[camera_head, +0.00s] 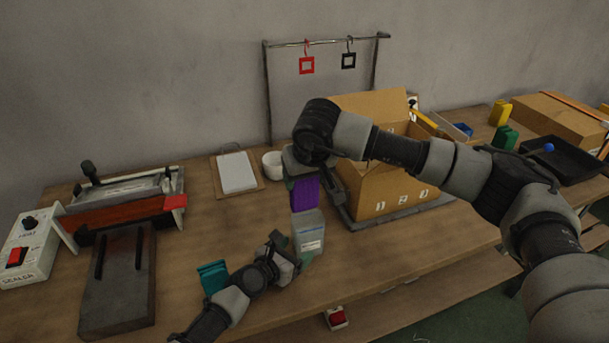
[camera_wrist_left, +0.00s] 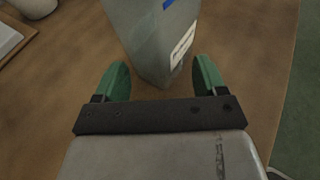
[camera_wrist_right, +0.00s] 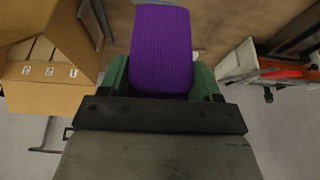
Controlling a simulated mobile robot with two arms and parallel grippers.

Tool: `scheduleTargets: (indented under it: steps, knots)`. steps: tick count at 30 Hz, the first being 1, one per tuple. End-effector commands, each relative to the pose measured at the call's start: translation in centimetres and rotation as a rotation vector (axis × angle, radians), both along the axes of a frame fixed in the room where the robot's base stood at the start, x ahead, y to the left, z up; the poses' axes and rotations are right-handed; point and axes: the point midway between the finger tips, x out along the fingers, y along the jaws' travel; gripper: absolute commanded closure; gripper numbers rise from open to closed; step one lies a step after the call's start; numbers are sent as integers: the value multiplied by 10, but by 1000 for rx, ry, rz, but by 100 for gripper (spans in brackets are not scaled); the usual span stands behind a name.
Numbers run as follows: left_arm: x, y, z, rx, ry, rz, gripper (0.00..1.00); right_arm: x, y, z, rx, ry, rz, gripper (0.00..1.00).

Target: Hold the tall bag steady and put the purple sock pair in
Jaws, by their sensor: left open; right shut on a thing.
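The purple sock pair (camera_head: 304,194) is held upright by my right gripper (camera_head: 292,182), just above the tall bag. It fills the middle of the right wrist view (camera_wrist_right: 161,50) between the green fingers. The tall bag (camera_head: 308,232) is grey with a white label and stands upright on the table. It also shows in the left wrist view (camera_wrist_left: 152,40). My left gripper (camera_wrist_left: 160,82) is open, with its green fingers on either side of the bag's lower part. I cannot tell whether the fingers touch it. The bag's mouth is partly hidden by the sock pair.
An open cardboard box (camera_head: 385,190) with numbered compartments stands right of the bag. A sealer (camera_head: 120,205) is at the left.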

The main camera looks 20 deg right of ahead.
Motion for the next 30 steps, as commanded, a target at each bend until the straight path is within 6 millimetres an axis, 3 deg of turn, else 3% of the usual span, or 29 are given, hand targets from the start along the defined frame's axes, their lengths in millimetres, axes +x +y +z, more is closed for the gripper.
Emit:
scheduleTargets:
  steps: [10, 23, 27, 30]
  knots:
    - [15, -22, -8, -1, 3, 2, 29, 0, 0, 0, 0, 0, 0, 60]
    - [16, -25, -10, 1, 1, -1, 29, 0, 0, 0, 0, 0, 0, 60]
    - [16, -25, -10, 1, 1, -1, 50, 0, 0, 0, 0, 0, 0, 60]
    - [16, -25, -10, 1, 1, -1, 55, 0, 0, 0, 0, 0, 0, 60]
